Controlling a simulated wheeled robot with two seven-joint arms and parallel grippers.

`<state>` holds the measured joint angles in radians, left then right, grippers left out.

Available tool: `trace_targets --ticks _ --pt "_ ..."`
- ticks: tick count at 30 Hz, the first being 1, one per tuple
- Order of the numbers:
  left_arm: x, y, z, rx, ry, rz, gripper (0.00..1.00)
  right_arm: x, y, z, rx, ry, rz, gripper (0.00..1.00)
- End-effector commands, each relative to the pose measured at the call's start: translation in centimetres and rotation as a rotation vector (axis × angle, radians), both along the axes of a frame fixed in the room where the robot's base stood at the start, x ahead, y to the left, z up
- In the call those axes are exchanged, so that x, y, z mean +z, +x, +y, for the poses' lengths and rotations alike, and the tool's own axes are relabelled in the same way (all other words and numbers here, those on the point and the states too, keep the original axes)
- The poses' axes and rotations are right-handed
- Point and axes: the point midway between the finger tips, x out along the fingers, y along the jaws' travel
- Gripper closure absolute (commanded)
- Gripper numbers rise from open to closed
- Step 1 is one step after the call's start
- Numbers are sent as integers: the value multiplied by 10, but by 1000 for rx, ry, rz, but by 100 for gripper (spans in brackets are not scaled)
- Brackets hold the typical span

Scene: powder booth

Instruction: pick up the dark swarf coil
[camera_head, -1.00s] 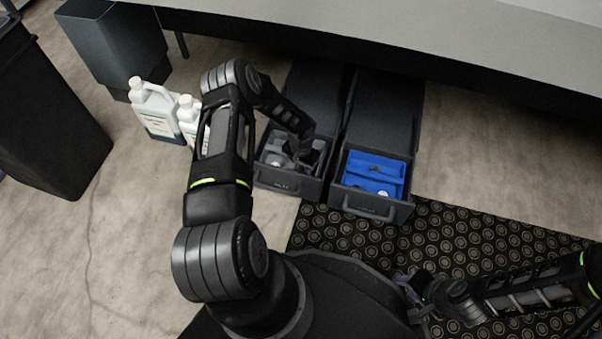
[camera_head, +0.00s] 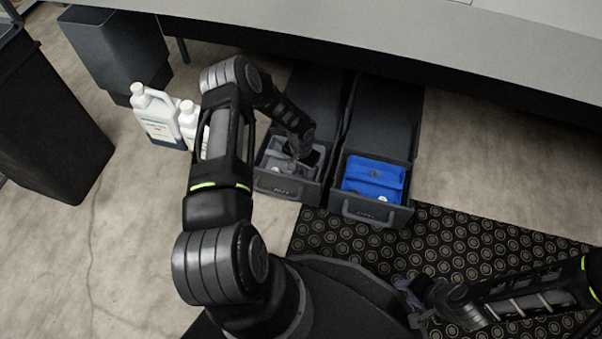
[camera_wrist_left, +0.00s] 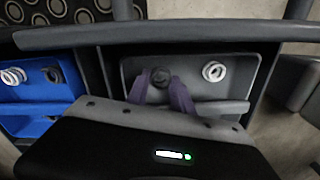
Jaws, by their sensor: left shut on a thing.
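The dark swarf coil (camera_wrist_left: 160,77) lies between the purple fingertips of my left gripper (camera_wrist_left: 165,85) in the left wrist view. The fingers are shut on it, inside the left drawer with the grey insert (camera_wrist_left: 134,70). A white coil (camera_wrist_left: 214,71) sits apart, to the right of the fingers. In the head view my left gripper (camera_head: 302,152) reaches down into this open drawer (camera_head: 287,188), and the wrist hides the dark coil. My right gripper (camera_head: 408,292) is at the lower right, away from the drawers; its jaw opening is unclear.
The open drawer beside it has a blue insert (camera_head: 374,178), with a white coil (camera_wrist_left: 13,76) and a dark piece (camera_wrist_left: 53,74). White jugs (camera_head: 157,115) stand left of the drawers. A bench (camera_head: 400,40) overhangs behind; a patterned mat (camera_head: 440,240) lies in front.

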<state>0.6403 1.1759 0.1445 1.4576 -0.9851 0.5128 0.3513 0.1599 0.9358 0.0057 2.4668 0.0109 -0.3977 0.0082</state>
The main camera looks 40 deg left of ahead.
Motion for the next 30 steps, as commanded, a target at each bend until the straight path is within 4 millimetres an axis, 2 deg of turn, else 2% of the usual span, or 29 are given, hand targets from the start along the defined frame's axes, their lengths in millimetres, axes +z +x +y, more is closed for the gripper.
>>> trace_targets --ticks 1,6,12,30 --pt "15 1 1 -2 2 -1 100 9 -1 0 1 0 2 64" --pt "50 1 0 -1 1 -2 100 25 -3 -1 4 1 8 64" --pt "73 0 0 0 0 0 100 33 -5 -1 7 2 13 64" --pt "75 0 0 0 -1 1 100 33 -5 -1 7 3 14 64"
